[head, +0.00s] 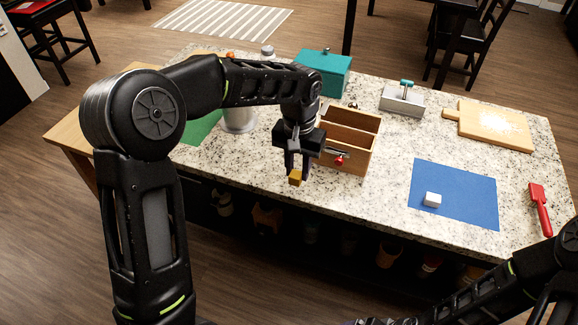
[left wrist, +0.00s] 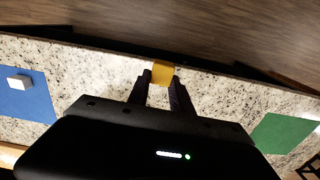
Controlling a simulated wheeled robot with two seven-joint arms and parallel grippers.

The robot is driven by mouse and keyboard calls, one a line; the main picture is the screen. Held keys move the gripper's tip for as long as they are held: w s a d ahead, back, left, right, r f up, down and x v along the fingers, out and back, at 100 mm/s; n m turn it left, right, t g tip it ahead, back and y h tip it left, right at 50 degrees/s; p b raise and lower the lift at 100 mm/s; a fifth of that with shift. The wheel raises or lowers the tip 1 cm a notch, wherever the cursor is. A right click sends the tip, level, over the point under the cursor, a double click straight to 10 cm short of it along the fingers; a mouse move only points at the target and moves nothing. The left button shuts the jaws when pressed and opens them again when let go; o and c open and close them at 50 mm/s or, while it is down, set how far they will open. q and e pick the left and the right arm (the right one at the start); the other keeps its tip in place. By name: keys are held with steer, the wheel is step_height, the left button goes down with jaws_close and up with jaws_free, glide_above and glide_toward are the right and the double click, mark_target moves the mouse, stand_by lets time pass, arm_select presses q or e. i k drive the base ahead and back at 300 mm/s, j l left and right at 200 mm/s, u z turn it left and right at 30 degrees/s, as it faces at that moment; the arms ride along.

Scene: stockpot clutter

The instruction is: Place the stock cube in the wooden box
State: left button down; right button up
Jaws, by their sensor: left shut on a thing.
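A small golden-yellow cube (head: 295,177), which looks like the stock cube, is held between the fingertips of my left gripper (head: 296,170). In the left wrist view the cube (left wrist: 162,71) shows between the two fingertips (left wrist: 161,78), close to the counter's front edge. The open wooden box (head: 358,164) stands on the counter just right of and behind my left gripper. It has a divider inside and a red knob on its front. Its inner floor is mostly hidden. My right arm shows at the lower right, with its gripper out of sight.
A white cube (head: 432,200) lies on a blue mat (head: 470,187) at right. A teal box (head: 323,70), a grey box with a teal handle (head: 402,99) and a cutting board (head: 495,128) stand behind. A green mat (head: 203,129) and a metal pot (head: 239,121) are left.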

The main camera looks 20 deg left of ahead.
mark_target(331, 158)
steer(key=j+z, duration=0.1)
steer(key=z, duration=1.05)
steer(key=k+j+z, duration=0.1)
steer(key=j+z, duration=0.2)
steer(key=k+j+z, duration=0.1)
steer(key=j+z, duration=0.2)
steer(key=j, duration=0.15)
steer(key=k+j+z, duration=0.15)
steer(key=j+z, duration=0.15)
steer(key=k+j+z, duration=0.3)
steer(key=k+j, duration=0.2)
steer(key=j, duration=0.15)
steer(key=k+j, duration=0.15)
steer(key=j, duration=0.2)
steer(key=z, duration=0.05)
